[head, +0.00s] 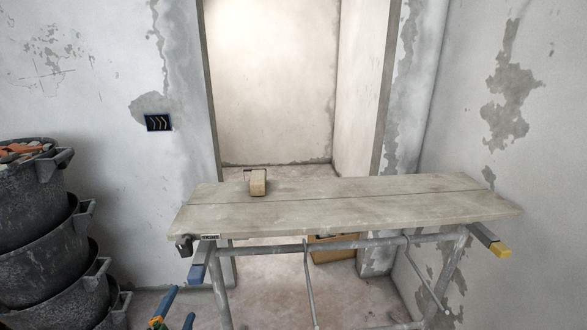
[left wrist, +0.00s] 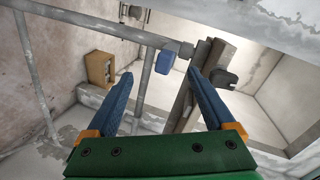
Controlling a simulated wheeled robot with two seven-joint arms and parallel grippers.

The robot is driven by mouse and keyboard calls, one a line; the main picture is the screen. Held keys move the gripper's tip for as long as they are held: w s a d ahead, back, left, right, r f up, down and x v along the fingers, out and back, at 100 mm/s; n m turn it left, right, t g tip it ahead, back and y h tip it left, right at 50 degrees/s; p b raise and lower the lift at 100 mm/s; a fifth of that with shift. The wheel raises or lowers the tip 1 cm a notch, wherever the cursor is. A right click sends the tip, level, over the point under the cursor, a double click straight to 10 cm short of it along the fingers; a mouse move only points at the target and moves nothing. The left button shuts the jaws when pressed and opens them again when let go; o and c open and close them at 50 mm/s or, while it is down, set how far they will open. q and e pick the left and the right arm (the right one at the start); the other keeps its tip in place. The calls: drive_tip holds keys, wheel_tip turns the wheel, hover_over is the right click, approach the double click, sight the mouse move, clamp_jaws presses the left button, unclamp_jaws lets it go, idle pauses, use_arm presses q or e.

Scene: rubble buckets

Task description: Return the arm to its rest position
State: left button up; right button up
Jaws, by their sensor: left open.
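My left gripper (head: 183,301) is low at the bottom left of the head view, below the left end of the work platform and to the right of the bucket stack. In the left wrist view its two blue fingers (left wrist: 162,76) stand wide apart with nothing between them. The gripper is open and empty. Behind the fingertips in that view are the metal trestle bars and a blue end cap (left wrist: 165,62). Most of the left arm is out of the head view. My right gripper does not show in either view.
The plank platform (head: 340,208) on a metal trestle (head: 225,290) spans the middle, with a small block (head: 258,182) on top. Stacked black buckets (head: 45,245), the top one holding rubble (head: 22,152), stand at the left. A box (head: 335,252) sits beneath the platform.

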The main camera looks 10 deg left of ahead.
use_arm(q)
drive_tip(key=s+d+f+n+g+h, duration=0.15)
drive_tip(key=s+f, duration=0.25)
drive_tip(key=f, duration=0.4)
drive_tip(key=s+d+f+n+g, duration=0.25)
drive_tip(key=s+f, duration=0.25)
drive_tip(key=f, duration=0.4)
drive_tip(key=s+d+f+n+g+h, duration=0.1)
drive_tip(key=s+f+g, duration=0.25)
drive_tip(key=f, duration=0.45)
drive_tip(key=s+d+f+n+g, duration=0.2)
drive_tip(key=s+f, duration=0.3)
drive_tip(key=s, duration=0.6)
drive_tip(key=s+d+f+n+g+h, duration=0.1)
drive_tip(key=s+d+f+g, duration=0.3)
drive_tip(key=s, duration=0.7)
drive_tip(key=shift+s+d+f+n, duration=0.4)
drive_tip(key=shift+d+f+n, duration=0.1)
drive_tip(key=shift+d+f, duration=0.3)
